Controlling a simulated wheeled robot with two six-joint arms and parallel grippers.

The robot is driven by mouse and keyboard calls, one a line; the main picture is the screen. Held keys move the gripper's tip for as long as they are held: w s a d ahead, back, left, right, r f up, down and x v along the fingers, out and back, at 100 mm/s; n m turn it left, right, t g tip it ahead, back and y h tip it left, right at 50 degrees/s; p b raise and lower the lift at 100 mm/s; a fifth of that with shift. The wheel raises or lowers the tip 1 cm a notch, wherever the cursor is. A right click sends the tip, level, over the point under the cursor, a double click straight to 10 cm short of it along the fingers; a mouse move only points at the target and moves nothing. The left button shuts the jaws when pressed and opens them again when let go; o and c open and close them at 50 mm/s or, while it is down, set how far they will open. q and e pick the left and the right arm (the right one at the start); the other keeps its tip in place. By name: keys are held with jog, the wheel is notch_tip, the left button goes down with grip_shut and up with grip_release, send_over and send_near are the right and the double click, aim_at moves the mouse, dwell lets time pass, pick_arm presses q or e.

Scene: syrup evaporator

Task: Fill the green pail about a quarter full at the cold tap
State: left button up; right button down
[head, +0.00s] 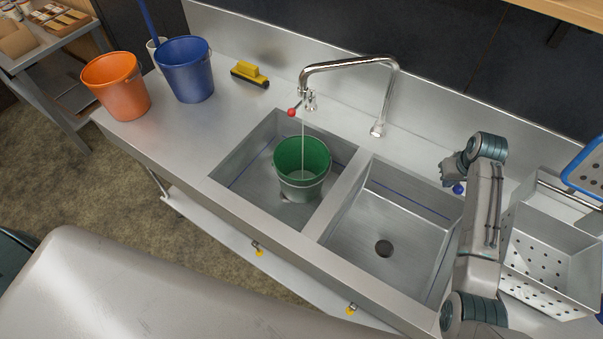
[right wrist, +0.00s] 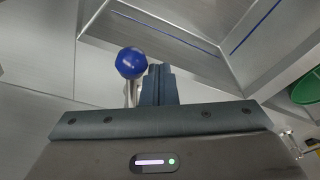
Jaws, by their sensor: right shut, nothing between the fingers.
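The green pail (head: 302,182) stands upright in the left basin (head: 240,178), under the spout of the chrome faucet (head: 391,88). A thin stream of water (head: 303,140) runs from the spout into it; the water level is hard to tell. A red knob (head: 292,112) is beside the spout end. A blue knob (head: 459,188) is behind the right basin and shows large in the right wrist view (right wrist: 131,62). My right gripper (head: 449,171) is shut and empty, close beside the blue knob; contact is unclear. The pail's edge shows in the right wrist view (right wrist: 306,88). My left gripper is out of view.
An orange bucket (head: 116,87) and a blue bucket (head: 186,70) stand on the counter's left end, with a yellow brush (head: 249,73) nearby. The right basin (head: 400,215) is empty. A perforated metal container (head: 545,255) is at the right.

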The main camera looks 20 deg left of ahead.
jog(key=shift+s+d, duration=0.1)
jog(key=shift+d, duration=0.7)
notch_tip(320, 180, up, 6)
jog(key=d, duration=0.9)
notch_tip(320, 180, down, 6)
jog(key=b, duration=0.1)
jog(key=shift+a, duration=0.3)
dwell(5.3)
